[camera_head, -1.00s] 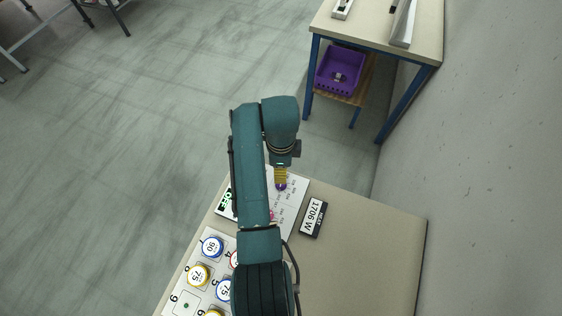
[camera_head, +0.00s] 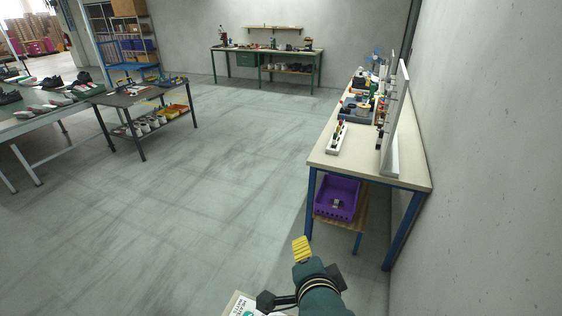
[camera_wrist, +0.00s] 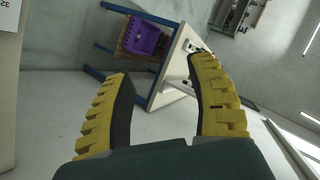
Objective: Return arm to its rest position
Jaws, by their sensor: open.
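My gripper (camera_head: 302,249) shows at the bottom of the head view, raised at the end of my teal arm, with yellow ribbed fingers. In the wrist view both fingers of my gripper (camera_wrist: 160,105) are spread wide apart, with nothing between them but floor, wall and a distant workbench. It touches nothing that I can see. Most of my arm is below the head view's lower edge.
A workbench (camera_head: 365,168) with blue legs stands ahead on the right against the wall, with a purple crate (camera_head: 337,198) on its lower shelf. A white sheet (camera_head: 246,308) shows at the bottom edge. Open floor (camera_head: 200,200) lies to the left.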

